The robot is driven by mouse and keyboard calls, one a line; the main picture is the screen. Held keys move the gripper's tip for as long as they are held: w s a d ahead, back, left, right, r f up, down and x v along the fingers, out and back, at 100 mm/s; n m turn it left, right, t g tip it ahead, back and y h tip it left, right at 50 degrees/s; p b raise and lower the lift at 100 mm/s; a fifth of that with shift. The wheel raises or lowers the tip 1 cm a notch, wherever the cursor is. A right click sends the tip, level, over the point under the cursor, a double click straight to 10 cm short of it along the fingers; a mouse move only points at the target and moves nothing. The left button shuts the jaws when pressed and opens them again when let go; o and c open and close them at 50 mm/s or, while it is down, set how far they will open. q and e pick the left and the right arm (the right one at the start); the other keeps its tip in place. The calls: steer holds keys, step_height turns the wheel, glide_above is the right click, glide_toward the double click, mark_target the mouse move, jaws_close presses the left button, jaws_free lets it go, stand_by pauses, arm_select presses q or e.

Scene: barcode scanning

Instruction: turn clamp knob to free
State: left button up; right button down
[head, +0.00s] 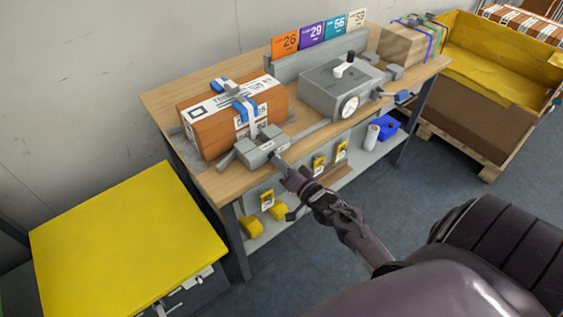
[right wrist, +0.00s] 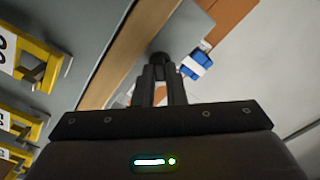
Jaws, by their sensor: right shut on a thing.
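My right gripper (head: 287,174) reaches the front edge of the workbench, at the grey clamp block (head: 262,147) in front of a brown box (head: 222,118). In the right wrist view its two dark fingers (right wrist: 162,80) are close together around a dark round knob (right wrist: 159,59), which sits against a grey block (right wrist: 186,32). The gripper is shut on this knob. In the head view the gripper largely hides the knob, and its turn angle cannot be told. The box carries white labels and blue-and-grey straps. My left gripper is not in view.
A grey box with a dial (head: 348,107) stands right of the clamp on the wooden workbench (head: 165,98). Numbered cards (head: 311,35) stand behind. Yellow tags hang below the front edge. A yellow-topped cabinet (head: 125,235) stands at left.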

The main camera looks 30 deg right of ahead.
steer(key=n+p, duration=0.1)
steer(key=n, duration=0.8)
steer(key=shift+n, duration=0.4)
stand_by(0.4)
steer(key=c, duration=1.8)
jaws_free()
steer(key=shift+o, duration=0.2)
steer(key=s, duration=0.7)
steer(key=shift+s+d+b, duration=0.3)
steer(key=shift+s+b, duration=0.1)
